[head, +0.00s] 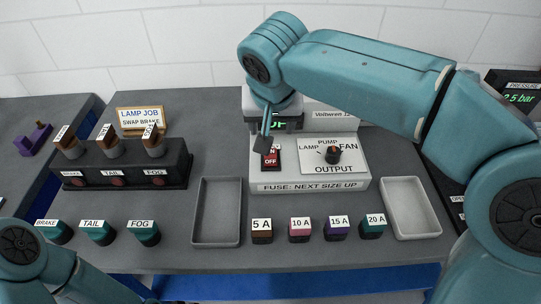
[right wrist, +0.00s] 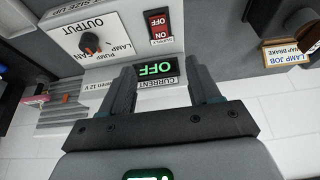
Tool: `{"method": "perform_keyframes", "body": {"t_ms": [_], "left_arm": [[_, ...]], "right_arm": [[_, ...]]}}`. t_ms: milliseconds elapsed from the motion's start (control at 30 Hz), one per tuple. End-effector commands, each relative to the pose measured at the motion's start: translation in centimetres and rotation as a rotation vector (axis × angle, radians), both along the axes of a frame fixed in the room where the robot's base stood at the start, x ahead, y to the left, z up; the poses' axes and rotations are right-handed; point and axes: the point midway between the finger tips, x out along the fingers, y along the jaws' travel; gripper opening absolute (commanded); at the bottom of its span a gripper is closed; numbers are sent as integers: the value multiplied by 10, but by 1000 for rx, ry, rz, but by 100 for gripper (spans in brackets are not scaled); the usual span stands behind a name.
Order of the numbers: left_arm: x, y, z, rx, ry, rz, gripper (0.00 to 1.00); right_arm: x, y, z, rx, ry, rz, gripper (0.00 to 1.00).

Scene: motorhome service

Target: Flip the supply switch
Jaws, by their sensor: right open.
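The supply switch (head: 271,160) is a red rocker marked ON and OFF on the front of the grey power unit (head: 310,187). Its upper part is partly hidden by my right gripper in the head view. The switch also shows in the right wrist view (right wrist: 159,24), beyond the fingertips. A display (right wrist: 156,69) beside it reads OFF in green. My right gripper (head: 264,138) is open and empty, its fingers pointing down just above the switch. I cannot tell whether they touch it. My left arm shows at the lower left, but its gripper is out of view.
An output knob (head: 333,155) sits right of the switch. Grey tray (head: 217,241) and pale tray (head: 411,207) flank several labelled fuses (head: 300,229). A lamp holder (head: 122,164) and sign (head: 140,119) stand left. Loose lamps (head: 97,232) lie at the front left.

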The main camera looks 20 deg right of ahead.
Motion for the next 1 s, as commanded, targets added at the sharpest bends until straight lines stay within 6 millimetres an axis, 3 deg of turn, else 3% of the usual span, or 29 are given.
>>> {"method": "perform_keyframes", "body": {"t_ms": [167,600,800,1000], "left_arm": [[0,0,1,0,0,0,65],[0,0,8,0,-1,0,65],[0,0,11,0,-1,0,65],[0,0,11,0,0,0,65]], "right_arm": [[9,-4,-24,-3,6,-1,62],[49,-15,-117,-3,7,-2,62],[60,-18,-142,-1,6,-1,62],[63,-18,-148,0,2,0,62]]}}
